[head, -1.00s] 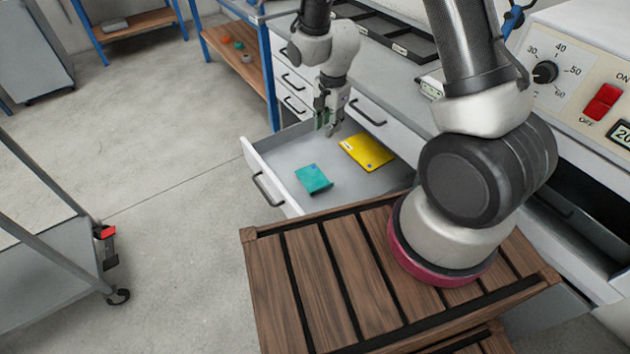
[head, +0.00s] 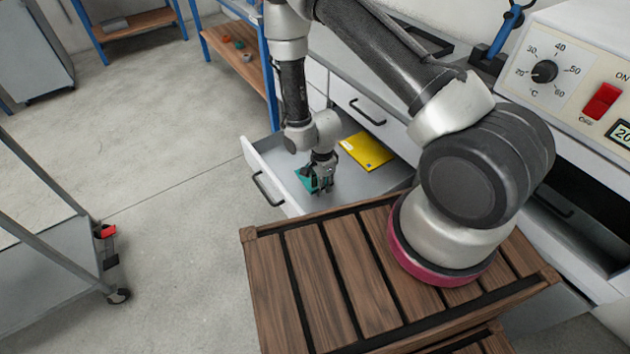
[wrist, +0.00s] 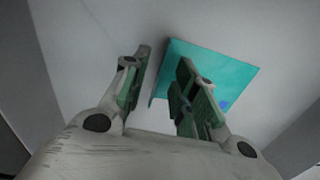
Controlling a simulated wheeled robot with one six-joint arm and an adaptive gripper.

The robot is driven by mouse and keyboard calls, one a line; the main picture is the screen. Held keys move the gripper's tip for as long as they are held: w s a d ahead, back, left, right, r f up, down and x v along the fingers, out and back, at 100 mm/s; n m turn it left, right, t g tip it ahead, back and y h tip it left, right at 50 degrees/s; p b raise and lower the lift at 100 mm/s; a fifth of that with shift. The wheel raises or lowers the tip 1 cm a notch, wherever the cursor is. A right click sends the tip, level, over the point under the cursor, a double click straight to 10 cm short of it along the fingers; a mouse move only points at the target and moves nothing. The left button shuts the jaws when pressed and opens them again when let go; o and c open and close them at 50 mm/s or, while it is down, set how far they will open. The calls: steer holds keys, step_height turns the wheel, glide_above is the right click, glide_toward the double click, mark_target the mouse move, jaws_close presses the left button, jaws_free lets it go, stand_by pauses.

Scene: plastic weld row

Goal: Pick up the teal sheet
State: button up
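The teal sheet (head: 304,179) lies in the open drawer (head: 345,195), partly hidden by my gripper in the head view. It shows more fully in the wrist view (wrist: 222,72), with a small blue dot near one corner. My gripper (head: 321,188) points down into the drawer over the sheet. In the wrist view my gripper (wrist: 158,100) is open, its fingers apart. One finger overlaps the sheet and the other is left of its edge. I cannot tell whether the fingers touch the sheet.
A yellow sheet (head: 367,151) lies farther back in the same drawer. The drawer's front wall with its handle (head: 267,188) stands left of my gripper. A wooden slatted crate (head: 300,290) is close to the drawer's near side. A grey cart (head: 50,265) stands at the left.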

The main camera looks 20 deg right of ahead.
steer(key=shift+f, duration=0.1)
steer(key=shift+c, duration=0.2)
jaws_close()
